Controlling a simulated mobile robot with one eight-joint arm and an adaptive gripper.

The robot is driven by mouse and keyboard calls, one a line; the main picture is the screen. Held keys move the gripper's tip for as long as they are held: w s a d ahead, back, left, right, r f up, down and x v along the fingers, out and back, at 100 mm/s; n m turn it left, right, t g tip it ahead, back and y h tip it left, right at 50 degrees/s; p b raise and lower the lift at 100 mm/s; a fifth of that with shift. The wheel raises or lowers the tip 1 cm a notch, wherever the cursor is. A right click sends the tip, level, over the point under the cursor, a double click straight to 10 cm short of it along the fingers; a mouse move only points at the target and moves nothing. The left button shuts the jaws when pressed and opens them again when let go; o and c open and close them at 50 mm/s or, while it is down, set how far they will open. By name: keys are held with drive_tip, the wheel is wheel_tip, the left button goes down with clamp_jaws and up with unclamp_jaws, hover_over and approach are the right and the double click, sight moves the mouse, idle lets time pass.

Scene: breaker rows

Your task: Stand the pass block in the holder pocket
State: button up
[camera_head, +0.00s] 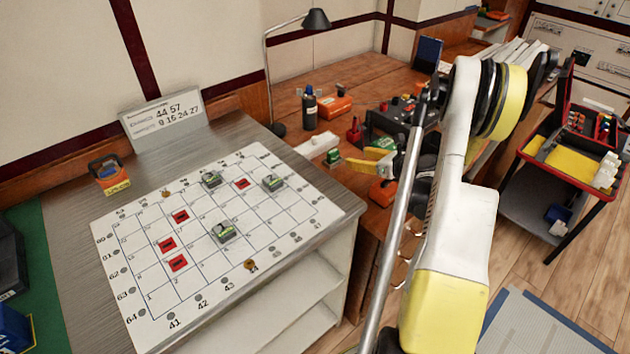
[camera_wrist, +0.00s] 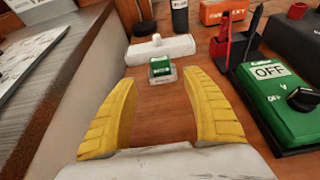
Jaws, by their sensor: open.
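A small green block (camera_wrist: 161,66) with a pale grey lower part and an unreadable label stands on the wooden desk, probably the pass block. It also shows in the head view (camera_head: 333,157). My gripper (camera_wrist: 160,82) is open and empty, its two yellow fingers pointing toward the block. The block appears just beyond and between the fingertips, apart from both. In the head view my gripper (camera_head: 372,158) is right of the block, partly hidden by my arm. An orange and black holder (camera_head: 109,177) with something blue in its top stands on the grey counter, perhaps the one with the pocket.
A white bar (camera_wrist: 160,48) lies just behind the block. A gridded board (camera_head: 205,225) with red and grey-green pieces covers the counter. Bare desk lies between my fingers.

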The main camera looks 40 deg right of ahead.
drive_tip(key=w+a+r+m+t+h, duration=0.2)
drive_tip(key=a+r+m, duration=0.3)
drive_tip(key=r, duration=0.6)
drive_tip(key=w+a+r+m+t+h, duration=0.1)
drive_tip(key=w+a+r+m+h, duration=0.15)
drive_tip(key=r+m, duration=0.6)
drive_tip(key=w+a+r+m+t+h, duration=0.2)
drive_tip(key=w+a+r+m, duration=0.1)
drive_tip(key=r, duration=1)
drive_tip(key=s+a+r+m+g+h, duration=0.25)
drive_tip(key=s+a+m, duration=0.2)
drive_tip(key=m, duration=0.35)
drive_tip(key=s+a+f+m+g+y, duration=0.4)
drive_tip(key=s+a+f+m, duration=0.2)
drive_tip(key=s+a, duration=0.5)
drive_tip(key=s+a+f+m+g+y, duration=0.4)
drive_tip(key=s+a+f, duration=0.7)
drive_tip(key=a, duration=0.4)
drive_tip(key=shift+s+a+m+g, duration=0.35)
drive_tip(key=shift+m+g, duration=0.2)
drive_tip(key=shift+m, duration=0.6)
